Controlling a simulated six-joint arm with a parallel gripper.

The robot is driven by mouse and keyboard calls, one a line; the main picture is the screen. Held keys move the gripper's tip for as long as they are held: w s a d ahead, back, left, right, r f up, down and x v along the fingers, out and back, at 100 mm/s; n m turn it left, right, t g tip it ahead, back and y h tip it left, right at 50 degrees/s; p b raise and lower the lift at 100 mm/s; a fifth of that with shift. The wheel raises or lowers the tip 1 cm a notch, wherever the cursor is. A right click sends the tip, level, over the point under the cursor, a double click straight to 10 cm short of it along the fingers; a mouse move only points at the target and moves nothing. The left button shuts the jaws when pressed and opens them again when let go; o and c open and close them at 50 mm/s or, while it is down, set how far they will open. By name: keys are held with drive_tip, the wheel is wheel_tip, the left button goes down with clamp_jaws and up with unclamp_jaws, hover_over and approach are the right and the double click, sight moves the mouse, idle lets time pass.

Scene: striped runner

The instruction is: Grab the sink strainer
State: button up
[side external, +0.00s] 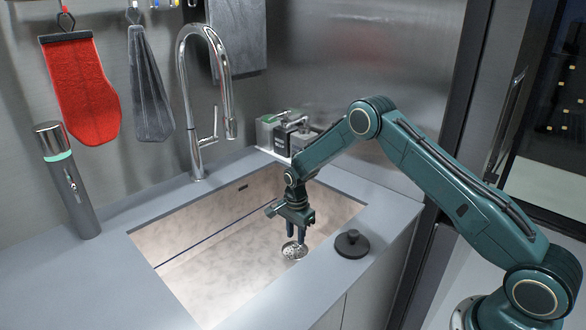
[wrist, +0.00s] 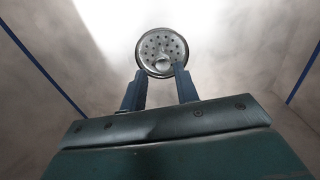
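The sink strainer (side external: 294,251) is a round, shiny metal disc with holes. In the side view it shows just below my gripper (side external: 296,235), inside the sink (side external: 190,272). In the wrist view the strainer (wrist: 161,47) lies just past the fingertips, with its small central knob toward the gap between them. My gripper (wrist: 159,76) points down with its two blue fingers apart and nothing visibly clamped. The right fingertip overlaps the strainer's lower edge in the picture. I cannot tell whether the fingers touch it.
A black round stopper (side external: 352,244) sits on the grey counter (side external: 110,262) right of the sink. A chrome faucet (side external: 192,120) rises behind the sink. A dark cylinder (side external: 70,185) stands at left. Bottles (side external: 279,132) stand at the back corner. The sink's left part is clear.

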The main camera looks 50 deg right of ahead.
sight(295, 243)
drive_tip(key=shift+w+f, duration=0.15)
drive_tip(key=shift+f, duration=2.45)
clamp_jaws()
